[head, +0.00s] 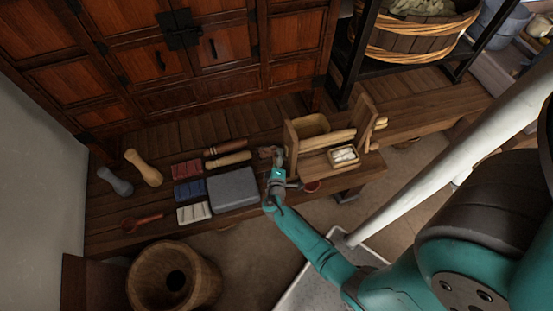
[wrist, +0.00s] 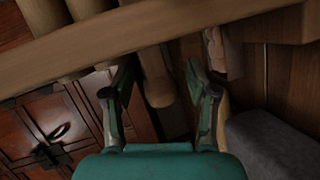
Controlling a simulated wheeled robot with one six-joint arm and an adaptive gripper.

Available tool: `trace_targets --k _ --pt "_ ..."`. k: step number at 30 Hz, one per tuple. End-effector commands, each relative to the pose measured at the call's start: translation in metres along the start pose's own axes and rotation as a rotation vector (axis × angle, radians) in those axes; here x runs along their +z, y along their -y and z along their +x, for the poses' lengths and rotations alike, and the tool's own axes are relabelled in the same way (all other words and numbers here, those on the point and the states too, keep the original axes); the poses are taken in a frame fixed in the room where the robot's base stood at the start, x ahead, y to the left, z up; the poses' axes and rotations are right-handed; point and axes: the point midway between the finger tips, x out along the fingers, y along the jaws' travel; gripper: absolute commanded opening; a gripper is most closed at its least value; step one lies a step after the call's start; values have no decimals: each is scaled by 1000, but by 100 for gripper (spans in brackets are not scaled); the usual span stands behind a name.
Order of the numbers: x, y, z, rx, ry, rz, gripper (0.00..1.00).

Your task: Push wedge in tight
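A wooden frame (head: 291,147) with two uprights and pale rods between them stands on the bench. Short pale wooden pieces (head: 380,122) stick out past its right upright. My gripper (head: 277,172) is close to the left upright, low over the bench. In the wrist view my gripper (wrist: 160,88) has its fingers apart. A round-ended wooden piece (wrist: 157,80) shows between them, with gaps at both sides. I cannot tell whether this piece is the wedge. A wooden bar (wrist: 150,35) of the frame crosses above the fingers.
A grey block (head: 234,188) lies left of my gripper, with red, blue and white ribbed pieces beyond it. A small box (head: 343,156) of pale items is by the frame. A wooden cabinet (head: 190,60) stands behind the bench. A round wooden tub (head: 165,255) stands in front.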

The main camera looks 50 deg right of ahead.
Motion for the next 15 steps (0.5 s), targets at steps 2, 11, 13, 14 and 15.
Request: trace_targets --k 2,11,13,14,15 --pt "-1 0 0 0 -2 0 59" --pt "-2 0 -8 -1 -6 -1 59" --pt "-2 1 -16 0 -6 -2 59" --pt "-2 1 -21 0 -7 -3 59" --pt "-2 1 -28 -2 -8 -3 59"
